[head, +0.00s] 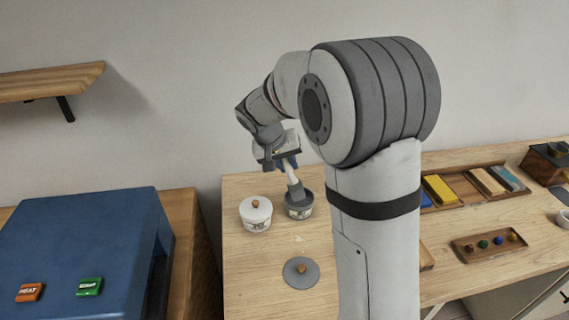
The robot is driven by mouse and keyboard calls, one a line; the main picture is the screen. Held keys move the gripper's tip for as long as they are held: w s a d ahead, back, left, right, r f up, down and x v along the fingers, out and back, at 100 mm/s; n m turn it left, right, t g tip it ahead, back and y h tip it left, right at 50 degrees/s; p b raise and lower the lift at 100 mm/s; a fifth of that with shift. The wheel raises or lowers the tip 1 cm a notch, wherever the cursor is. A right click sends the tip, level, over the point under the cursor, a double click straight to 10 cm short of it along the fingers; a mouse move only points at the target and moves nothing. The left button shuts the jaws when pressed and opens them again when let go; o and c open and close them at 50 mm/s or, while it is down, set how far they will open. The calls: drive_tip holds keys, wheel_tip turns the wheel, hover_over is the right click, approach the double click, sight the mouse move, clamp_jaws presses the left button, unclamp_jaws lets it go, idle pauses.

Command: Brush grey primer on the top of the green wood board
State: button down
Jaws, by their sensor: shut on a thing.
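My gripper (284,162) is shut on a brush (293,182) that points down, above the table's back left part. The brush's grey bristle end is at the mouth of an open dark grey pot (299,211); I cannot tell whether it is inside or just above. A grey round lid with a wooden knob (301,272) lies flat on the table in front of the pot. I see no board that is clearly green; my arm hides the middle of the table.
A white pot with its lid on (256,214) stands left of the grey pot. A tray of coloured blocks (478,200) and a tray of coloured knobs (490,246) lie right of my arm. A blue box (80,240) stands at left.

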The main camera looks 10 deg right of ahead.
drive_tip(key=shift+r+p, duration=1.9)
drive_tip(key=shift+r, duration=1.55)
